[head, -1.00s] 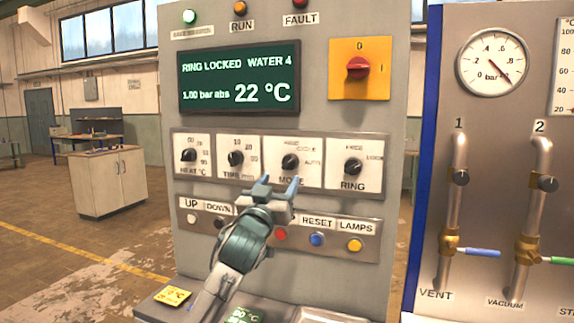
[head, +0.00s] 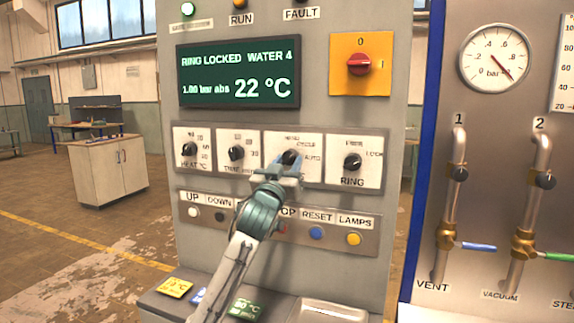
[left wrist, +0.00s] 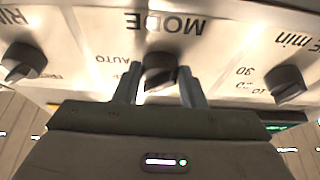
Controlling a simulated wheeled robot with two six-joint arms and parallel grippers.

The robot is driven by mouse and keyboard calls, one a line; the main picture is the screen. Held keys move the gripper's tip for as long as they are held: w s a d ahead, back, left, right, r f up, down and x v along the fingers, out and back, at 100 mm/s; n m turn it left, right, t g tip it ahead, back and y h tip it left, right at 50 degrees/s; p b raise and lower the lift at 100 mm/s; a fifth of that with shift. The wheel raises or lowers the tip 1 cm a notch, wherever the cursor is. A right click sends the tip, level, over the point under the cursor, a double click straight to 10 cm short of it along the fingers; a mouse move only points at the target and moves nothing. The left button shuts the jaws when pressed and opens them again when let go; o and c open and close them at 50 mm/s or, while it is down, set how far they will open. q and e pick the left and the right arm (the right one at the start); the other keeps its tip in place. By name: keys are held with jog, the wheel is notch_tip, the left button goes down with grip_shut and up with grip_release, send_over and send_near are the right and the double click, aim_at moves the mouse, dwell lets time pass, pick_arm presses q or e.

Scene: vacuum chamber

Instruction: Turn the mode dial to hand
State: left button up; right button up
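The mode dial (head: 290,156) is a black knob on a white plate, third in a row of dials on the grey control panel. In the left wrist view the dial (left wrist: 160,72) shows upside down under the word MODE, with AUTO legible beside it. My left gripper (head: 286,165) is at the dial. In the left wrist view its two fingers (left wrist: 160,88) stand on either side of the knob, with a small gap at each side, so it looks open. The dial's pointer is partly hidden, and its setting cannot be read. My right gripper is not in view.
The ring dial (head: 352,161) is to the right and the time dial (head: 236,153) to the left. Several push buttons, including the blue reset button (head: 316,233), sit below. The red main switch (head: 360,64) is above. A gauge panel (head: 500,130) stands at the right.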

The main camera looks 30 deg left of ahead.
pick_arm(q)
jog(key=shift+d+f+n+g+y+b, duration=0.15)
jog(key=shift+n+g+y+b, duration=0.15)
jog(key=shift+n+y+b, duration=0.75)
jog(key=shift+n+b, duration=0.8)
jog(key=shift+n, duration=0.25)
jog(key=shift+n+y+b, duration=0.25)
jog(key=shift+n+b, duration=0.1)
jog(key=shift+n, duration=0.15)
jog(key=n+g+y+b, duration=0.1)
jog(key=n, duration=0.1)
jog(key=n+y+b, duration=0.1)
jog(key=n, duration=0.1)
jog(key=n+g+b, duration=0.1)
jog(key=n, duration=0.1)
jog(key=shift+w+d+r+n+g+y+b, duration=0.1)
jog(key=shift+d+r+n+g+y+b, duration=0.2)
jog(key=shift+y+b, duration=0.1)
jog(key=shift+n+g, duration=0.3)
jog(key=shift+n, duration=0.3)
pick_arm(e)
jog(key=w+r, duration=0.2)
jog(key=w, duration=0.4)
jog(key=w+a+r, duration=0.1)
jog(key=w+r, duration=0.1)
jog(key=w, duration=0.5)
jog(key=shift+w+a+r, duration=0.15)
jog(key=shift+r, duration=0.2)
pick_arm(q)
jog(key=o, duration=1)
